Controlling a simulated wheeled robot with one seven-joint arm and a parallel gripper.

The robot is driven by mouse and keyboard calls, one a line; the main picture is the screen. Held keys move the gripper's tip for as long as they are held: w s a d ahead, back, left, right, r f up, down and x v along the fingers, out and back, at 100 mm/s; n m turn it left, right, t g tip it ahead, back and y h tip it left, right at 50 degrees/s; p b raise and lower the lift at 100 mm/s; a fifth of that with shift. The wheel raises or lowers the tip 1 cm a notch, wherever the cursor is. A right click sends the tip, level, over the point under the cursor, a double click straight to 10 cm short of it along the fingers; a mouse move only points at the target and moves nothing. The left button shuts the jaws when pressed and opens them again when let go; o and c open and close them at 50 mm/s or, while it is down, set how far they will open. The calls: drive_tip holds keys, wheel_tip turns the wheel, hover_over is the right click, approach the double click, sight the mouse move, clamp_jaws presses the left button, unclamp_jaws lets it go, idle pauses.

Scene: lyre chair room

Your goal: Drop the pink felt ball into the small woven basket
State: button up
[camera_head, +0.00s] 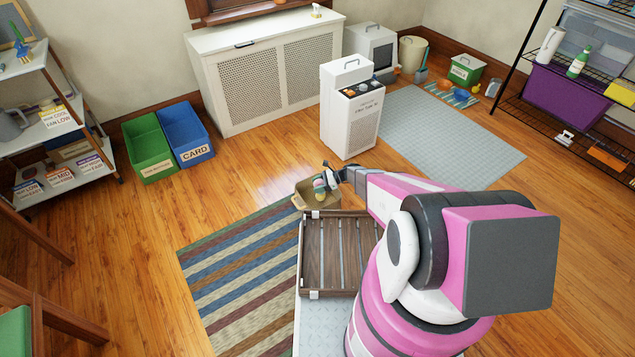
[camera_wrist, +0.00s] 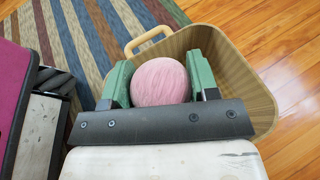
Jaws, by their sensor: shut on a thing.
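The pink felt ball (camera_wrist: 162,82) is held between the two green fingers of my gripper (camera_wrist: 160,85) in the wrist view. In the head view the pink ball (camera_head: 319,184) is small, at the far end of my arm. The small woven basket (camera_wrist: 246,88) is tan with a looped handle. It lies behind and below the ball in the wrist view, and the ball overlaps its opening. In the head view the basket (camera_head: 302,198) stands just beyond the slatted wooden crate. My gripper and the basket's near side hide part of its inside.
The dark slatted wooden crate (camera_head: 304,255) is near the basket. A striped rug (camera_head: 235,275) lies to the left. A white cabinet unit (camera_head: 350,125) stands behind the basket. Green (camera_head: 146,147) and blue (camera_head: 184,133) bins stand farther left. Bare wood floor lies right of the basket.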

drive_tip(key=shift+f, duration=0.3)
drive_tip(key=o, duration=1)
drive_tip(key=shift+d+r, duration=0.1)
drive_tip(key=shift+d, duration=0.05)
drive_tip(key=v, duration=1)
drive_tip(key=shift+d+r, duration=0.15)
drive_tip(key=shift+d, duration=0.1)
